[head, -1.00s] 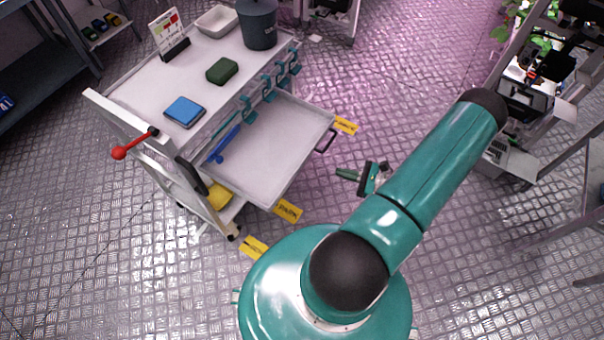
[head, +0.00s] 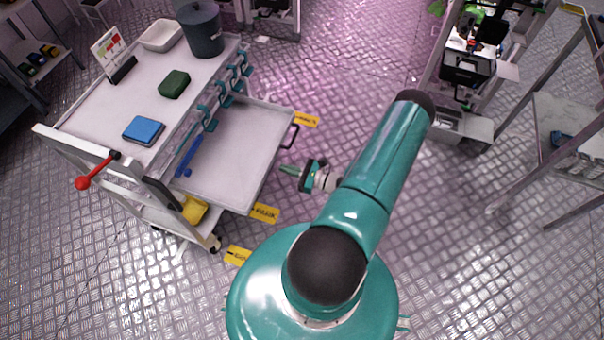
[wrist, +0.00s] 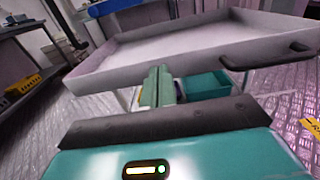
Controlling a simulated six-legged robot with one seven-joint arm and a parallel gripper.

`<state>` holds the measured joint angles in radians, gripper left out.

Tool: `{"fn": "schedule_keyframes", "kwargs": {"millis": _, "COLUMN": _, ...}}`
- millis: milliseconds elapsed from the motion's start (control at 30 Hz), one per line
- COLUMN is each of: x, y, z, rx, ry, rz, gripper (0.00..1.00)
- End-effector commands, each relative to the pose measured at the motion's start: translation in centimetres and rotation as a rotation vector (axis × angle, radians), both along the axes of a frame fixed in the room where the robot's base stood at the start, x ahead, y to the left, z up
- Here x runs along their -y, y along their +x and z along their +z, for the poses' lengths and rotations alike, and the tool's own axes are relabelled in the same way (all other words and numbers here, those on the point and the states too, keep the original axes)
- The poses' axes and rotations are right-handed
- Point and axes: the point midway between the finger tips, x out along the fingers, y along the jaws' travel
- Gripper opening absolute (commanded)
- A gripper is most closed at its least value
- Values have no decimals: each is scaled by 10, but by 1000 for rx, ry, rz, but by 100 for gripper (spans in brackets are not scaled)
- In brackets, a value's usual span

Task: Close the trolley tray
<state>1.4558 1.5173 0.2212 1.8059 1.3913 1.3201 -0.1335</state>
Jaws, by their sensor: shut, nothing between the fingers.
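The trolley tray (head: 235,155) is a shallow pale drawer that sticks out from the right side of the white trolley (head: 100,105). A dark handle (head: 291,137) is on its outer face. A blue tool (head: 190,157) lies in the tray near the trolley. In the wrist view the tray (wrist: 190,48) fills the upper part, its handle (wrist: 268,58) at the right. My gripper (head: 284,169) is shut and empty, just right of the tray's outer face and on the near side of the handle. In the wrist view its fingers (wrist: 158,76) point at the tray front, left of the handle; contact cannot be told.
The trolley top holds a blue sponge-like block (head: 144,130), a green block (head: 174,84), a white dish (head: 161,35) and a dark bucket (head: 202,31). A red-knobbed lever (head: 95,172) sticks out at left. Yellow floor markers (head: 264,213) lie beside the tray. Open floor lies to the right.

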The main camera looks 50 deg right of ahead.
Motion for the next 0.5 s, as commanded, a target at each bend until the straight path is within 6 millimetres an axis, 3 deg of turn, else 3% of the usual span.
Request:
{"fn": "schedule_keyframes", "kwargs": {"millis": 200, "x": -12, "y": 28, "z": 0, "rx": -1, "ry": 1, "rz": 0, "gripper": 0}}
{"fn": "schedule_keyframes", "kwargs": {"millis": 500, "x": -15, "y": 34, "z": 0, "rx": -1, "ry": 1, "rz": -1, "gripper": 0}}
